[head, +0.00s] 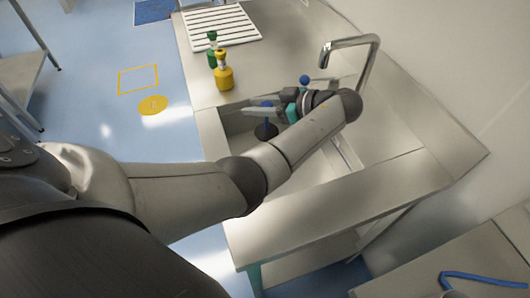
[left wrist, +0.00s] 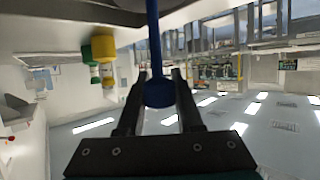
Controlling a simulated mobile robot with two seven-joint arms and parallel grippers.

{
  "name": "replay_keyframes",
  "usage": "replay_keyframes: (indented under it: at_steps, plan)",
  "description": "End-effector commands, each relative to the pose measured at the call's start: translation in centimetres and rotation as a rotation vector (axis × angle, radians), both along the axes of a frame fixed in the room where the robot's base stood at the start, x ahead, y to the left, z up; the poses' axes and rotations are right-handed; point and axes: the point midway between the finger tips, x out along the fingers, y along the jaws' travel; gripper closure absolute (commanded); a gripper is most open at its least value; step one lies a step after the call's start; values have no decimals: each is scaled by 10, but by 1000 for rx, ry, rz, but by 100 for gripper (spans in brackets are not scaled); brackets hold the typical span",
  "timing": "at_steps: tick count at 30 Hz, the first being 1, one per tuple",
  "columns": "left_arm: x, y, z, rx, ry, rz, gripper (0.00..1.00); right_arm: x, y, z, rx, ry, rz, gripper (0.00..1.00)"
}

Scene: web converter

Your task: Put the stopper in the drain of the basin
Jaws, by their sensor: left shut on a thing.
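My left gripper (head: 262,110) reaches over the sink basin (head: 236,121) and is shut on the stopper's blue handle. The stopper (head: 266,131) hangs below the fingers, its dark round disc down and about upright, over or inside the basin opening; I cannot tell whether it touches the bottom. In the left wrist view, which is upside down, the stopper's blue stem and knob (left wrist: 159,92) sit between the two dark fingers of my left gripper (left wrist: 160,80). The drain is not visible; my arm hides much of the basin. My right gripper is in neither view.
A curved metal faucet (head: 362,50) stands behind the basin, with a blue ball knob (head: 304,80) near it. A yellow bottle (head: 223,76) and a green bottle (head: 212,50) stand on the counter's left side. A white ribbed rack (head: 222,27) lies further back.

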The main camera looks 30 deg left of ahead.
Motion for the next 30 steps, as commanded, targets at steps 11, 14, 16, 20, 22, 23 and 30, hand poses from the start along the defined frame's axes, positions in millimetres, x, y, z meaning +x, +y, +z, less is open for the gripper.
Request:
replay_keyframes:
  at_steps: [11,14,16,20,22,23,30]
  plan:
    - [0,0,-94,0,3,-2,100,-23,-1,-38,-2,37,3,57]
    - [0,0,-114,1,3,-2,100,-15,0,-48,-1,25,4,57]
    - [0,-1,-124,0,2,-3,100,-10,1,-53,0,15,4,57]
    - [1,-1,-132,-1,0,-3,100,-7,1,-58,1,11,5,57]
    - [1,-1,-134,-1,-1,-4,100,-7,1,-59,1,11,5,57]
    - [0,-1,-137,-1,1,-4,100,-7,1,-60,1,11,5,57]
    - [1,0,-165,-1,2,-4,100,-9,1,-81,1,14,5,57]
